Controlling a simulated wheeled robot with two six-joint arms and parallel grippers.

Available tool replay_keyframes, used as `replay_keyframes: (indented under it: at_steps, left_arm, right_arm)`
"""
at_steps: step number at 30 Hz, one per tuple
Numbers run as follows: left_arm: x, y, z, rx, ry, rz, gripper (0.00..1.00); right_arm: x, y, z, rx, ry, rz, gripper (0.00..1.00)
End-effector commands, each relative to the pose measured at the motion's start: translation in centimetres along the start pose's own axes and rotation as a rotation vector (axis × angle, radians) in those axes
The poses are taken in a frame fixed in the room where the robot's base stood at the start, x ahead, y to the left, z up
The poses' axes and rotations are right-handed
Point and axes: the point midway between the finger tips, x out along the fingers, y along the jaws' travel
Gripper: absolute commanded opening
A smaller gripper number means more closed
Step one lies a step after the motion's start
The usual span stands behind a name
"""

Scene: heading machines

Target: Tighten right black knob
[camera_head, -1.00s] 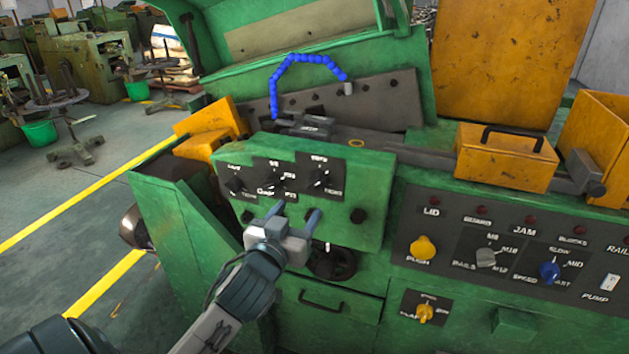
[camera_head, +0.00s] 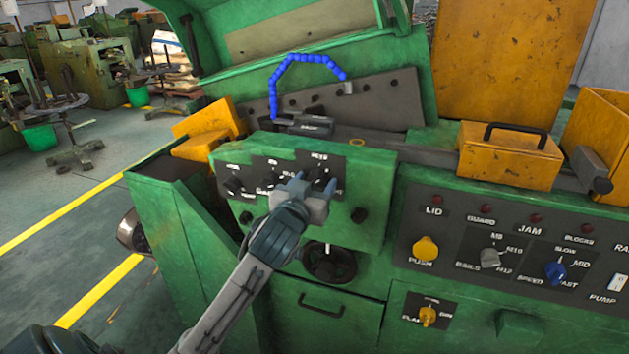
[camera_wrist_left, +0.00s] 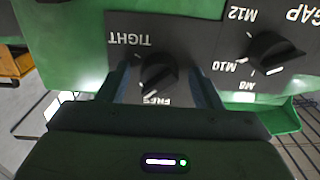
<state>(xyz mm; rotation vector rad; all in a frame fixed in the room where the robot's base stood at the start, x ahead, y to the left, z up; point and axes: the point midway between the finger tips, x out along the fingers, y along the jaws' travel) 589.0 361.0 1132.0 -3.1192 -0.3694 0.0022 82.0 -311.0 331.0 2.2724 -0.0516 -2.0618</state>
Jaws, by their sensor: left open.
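The right black knob (camera_head: 321,174) is on the dark label plate at the upper right of the green control box (camera_head: 372,180). My left gripper (camera_head: 315,184) is in front of it and partly hides it. In the left wrist view the knob (camera_wrist_left: 159,74) shows upside down with its TIGHT and FREE labels. The left gripper's open fingers (camera_wrist_left: 168,84) stand on either side of the knob, with a gap visible to each finger. The knob's white pointer line slants toward the FREE side. My right gripper is not in view.
The GAP knob (camera_wrist_left: 272,52) sits beside the right knob, close to one finger. A black handwheel (camera_head: 330,262) is below the box. A yellow box with a handle (camera_head: 508,155) and a button panel (camera_head: 462,258) are to the right.

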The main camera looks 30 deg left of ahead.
Motion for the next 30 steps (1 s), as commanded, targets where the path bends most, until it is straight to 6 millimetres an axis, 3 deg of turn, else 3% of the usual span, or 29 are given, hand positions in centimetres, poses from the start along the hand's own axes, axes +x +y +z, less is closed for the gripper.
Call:
replay_keyframes:
  at_steps: [9,16,30]
  left_arm:
    - [0.3,0.0,0.0,0.000,0.001,0.001,0.59]
    - [0.3,0.0,0.0,0.000,0.001,0.001,0.15]
    - [0.3,0.0,-0.2,0.106,-0.003,0.000,0.15]
  right_arm:
    - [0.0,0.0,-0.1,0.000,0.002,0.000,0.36]
    - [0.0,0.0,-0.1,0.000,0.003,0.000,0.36]
    - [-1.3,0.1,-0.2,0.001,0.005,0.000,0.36]
